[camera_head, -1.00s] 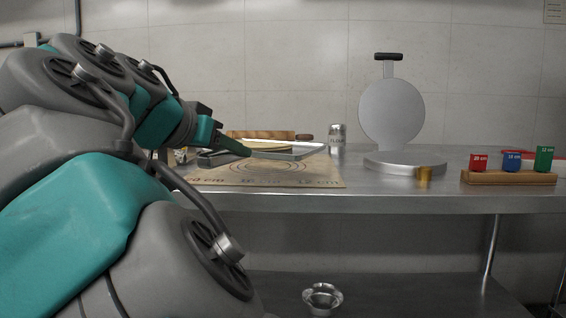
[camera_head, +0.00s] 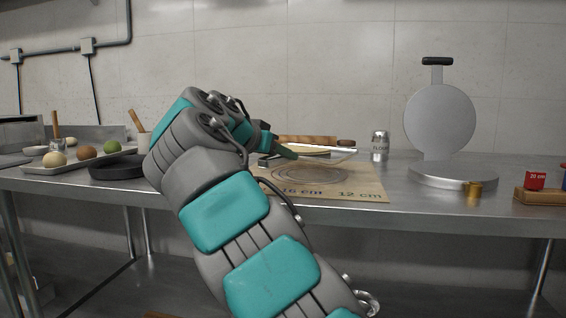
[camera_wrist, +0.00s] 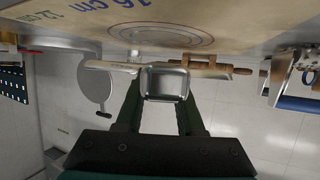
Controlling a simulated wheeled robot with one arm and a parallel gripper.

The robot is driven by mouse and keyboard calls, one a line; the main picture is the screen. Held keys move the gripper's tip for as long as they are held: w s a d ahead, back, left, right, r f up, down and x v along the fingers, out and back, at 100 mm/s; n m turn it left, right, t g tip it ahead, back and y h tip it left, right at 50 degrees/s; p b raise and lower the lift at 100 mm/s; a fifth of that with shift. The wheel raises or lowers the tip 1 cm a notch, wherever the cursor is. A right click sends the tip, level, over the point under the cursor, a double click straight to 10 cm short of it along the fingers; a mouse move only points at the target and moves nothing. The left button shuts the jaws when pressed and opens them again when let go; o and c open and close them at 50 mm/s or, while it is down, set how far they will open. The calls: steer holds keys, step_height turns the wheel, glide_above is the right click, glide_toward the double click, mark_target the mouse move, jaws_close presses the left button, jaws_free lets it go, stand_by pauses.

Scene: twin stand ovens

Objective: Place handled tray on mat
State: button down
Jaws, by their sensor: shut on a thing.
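The handled tray (camera_head: 335,153) is a shallow metal tray with a pale rim in the head view, over the far part of the mat and looking tilted. My gripper (camera_head: 294,156) is at its left end, partly hidden behind my arm. In the wrist view, my gripper (camera_wrist: 163,100) has its two dark fingers on either side of a grey metal loop-like piece (camera_wrist: 165,83), which appears to be the tray's handle. The mat (camera_head: 345,190) is beige with printed circles and sizes, lying flat on the steel counter. Whether the tray touches the mat is unclear.
A rolling pin (camera_head: 310,140) lies behind the mat and a shaker can (camera_head: 380,145) stands right of it. A round press (camera_head: 440,170) with a raised lid is further right. A black pan (camera_head: 118,167) and a tray of dough balls (camera_head: 40,168) are left.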

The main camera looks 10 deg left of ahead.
mark_target(283, 182)
steer(key=w+p, duration=0.1)
steer(key=w, duration=0.2)
steer(key=shift+w+a+f, duration=0.1)
steer(key=shift+a, duration=0.05)
steer(key=shift+f+b, duration=0.55)
steer(key=shift+f, duration=1.2)
